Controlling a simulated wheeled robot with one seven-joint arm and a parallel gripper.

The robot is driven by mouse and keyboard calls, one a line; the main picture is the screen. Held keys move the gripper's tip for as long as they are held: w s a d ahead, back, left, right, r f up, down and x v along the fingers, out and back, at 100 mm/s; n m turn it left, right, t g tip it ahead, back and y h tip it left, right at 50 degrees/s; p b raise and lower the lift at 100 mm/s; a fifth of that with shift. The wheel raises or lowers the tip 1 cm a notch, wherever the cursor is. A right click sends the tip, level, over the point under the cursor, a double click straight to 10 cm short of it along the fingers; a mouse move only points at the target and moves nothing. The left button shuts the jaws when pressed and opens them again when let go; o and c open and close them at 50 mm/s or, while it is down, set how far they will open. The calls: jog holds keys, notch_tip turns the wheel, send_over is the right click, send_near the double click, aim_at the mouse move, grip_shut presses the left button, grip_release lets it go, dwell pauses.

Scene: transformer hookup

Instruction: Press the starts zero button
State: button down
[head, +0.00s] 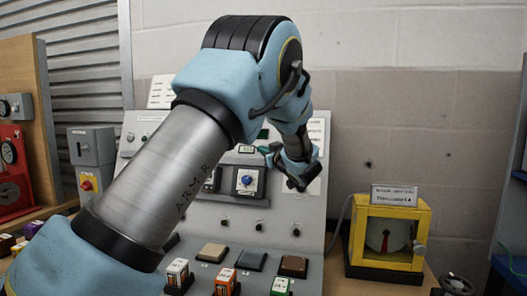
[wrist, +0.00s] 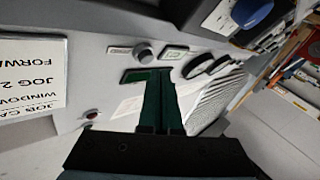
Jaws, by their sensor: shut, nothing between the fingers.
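The grey control panel (head: 290,215) stands at the back of the bench. I cannot read a label for the starts zero button in either view. My gripper (head: 267,150) is in front of the panel's upper part. Its dark green fingers (wrist: 161,74) are together, empty, their tips close to a dark green display (wrist: 138,75). Whether they touch the panel cannot be told.
A blue dial (head: 247,180) is on the panel; it also shows in the wrist view (wrist: 250,11). A white printed sheet (wrist: 30,72) is on the panel. A yellow gauge box (head: 388,235) stands right. Several coloured blocks line the bench front. My arm hides part of the panel.

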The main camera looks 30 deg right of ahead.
dwell(0.4)
jog(key=shift+w+d+f, duration=0.15)
jog(key=shift+w+d, duration=0.1)
jog(key=shift+w, duration=0.05)
jog(key=shift+w+d+f, duration=0.15)
jog(key=shift+w+d, duration=0.1)
jog(key=shift+w, duration=0.05)
dwell(0.8)
jog(key=shift+s, duration=0.1)
jog(key=shift+s+a+r, duration=0.3)
jog(key=shift+s+a, duration=0.2)
jog(key=shift+s, duration=0.05)
jog(key=shift+s+a+r, duration=0.3)
jog(key=shift+s+a, duration=0.2)
jog(key=shift+s, duration=0.1)
jog(key=shift+s+a+r, duration=0.25)
jog(key=shift+s+a, duration=0.25)
jog(key=shift+s, duration=0.1)
jog(key=shift+s+a+r, duration=0.3)
jog(key=shift+s+a, duration=0.2)
jog(key=shift+s, duration=0.1)
